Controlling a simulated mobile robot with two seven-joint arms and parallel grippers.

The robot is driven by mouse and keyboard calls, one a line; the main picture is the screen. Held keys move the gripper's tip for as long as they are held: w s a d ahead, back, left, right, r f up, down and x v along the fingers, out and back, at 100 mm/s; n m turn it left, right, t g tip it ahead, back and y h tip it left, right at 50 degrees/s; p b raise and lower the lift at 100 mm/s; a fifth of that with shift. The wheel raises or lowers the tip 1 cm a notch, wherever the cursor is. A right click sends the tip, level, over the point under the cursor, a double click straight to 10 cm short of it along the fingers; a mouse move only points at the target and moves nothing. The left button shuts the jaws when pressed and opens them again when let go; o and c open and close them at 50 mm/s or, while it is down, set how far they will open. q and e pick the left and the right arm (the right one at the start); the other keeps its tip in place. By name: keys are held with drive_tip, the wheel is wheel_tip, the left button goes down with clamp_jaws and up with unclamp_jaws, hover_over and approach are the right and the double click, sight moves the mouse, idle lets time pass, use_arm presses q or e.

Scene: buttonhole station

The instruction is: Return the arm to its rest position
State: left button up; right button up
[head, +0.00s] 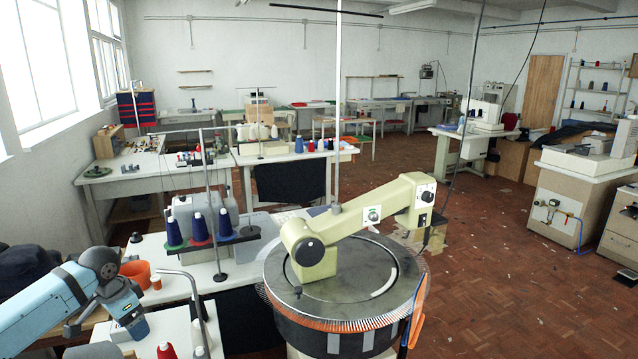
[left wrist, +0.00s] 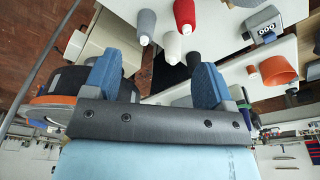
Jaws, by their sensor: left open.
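My left arm comes in from the lower left of the head view, a light blue link with a grey wrist. My left gripper (head: 134,322) points down above the white table at the front left. In the left wrist view the blue fingers of my left gripper (left wrist: 155,78) stand wide apart, with nothing between them. My right arm and gripper show in neither view.
An orange container (head: 135,272) and a red thread cone (head: 167,350) are close to my left gripper. A large round machine (head: 340,280) fills the front centre. The wooden floor (head: 500,270) at right is mostly clear.

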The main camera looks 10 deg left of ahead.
use_arm(q)
drive_tip(key=s+d+f+t+h+b, duration=0.1)
drive_tip(key=s+d+f, duration=0.1)
drive_tip(key=d+f, duration=0.5)
drive_tip(key=s+d+f+t+b, duration=0.15)
drive_tip(key=d+f, duration=0.35)
drive_tip(key=f, duration=0.5)
drive_tip(key=s+d+f+n+t+h+b, duration=0.1)
drive_tip(key=s+d+f+t+h+b, duration=0.3)
drive_tip(key=s+d+f, duration=1)
drive_tip(key=s+d+n+t+y+b, duration=0.2)
drive_tip(key=s+d+b, duration=0.1)
drive_tip(key=s, duration=0.6)
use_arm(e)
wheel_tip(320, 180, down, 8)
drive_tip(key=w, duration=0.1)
use_arm(q)
wheel_tip(320, 180, up, 13)
drive_tip(key=p, duration=1.4)
drive_tip(key=shift+s+a+t+y+p, duration=0.25)
drive_tip(key=shift+s+t+y+p, duration=0.05)
drive_tip(key=shift+s+t+p, duration=0.15)
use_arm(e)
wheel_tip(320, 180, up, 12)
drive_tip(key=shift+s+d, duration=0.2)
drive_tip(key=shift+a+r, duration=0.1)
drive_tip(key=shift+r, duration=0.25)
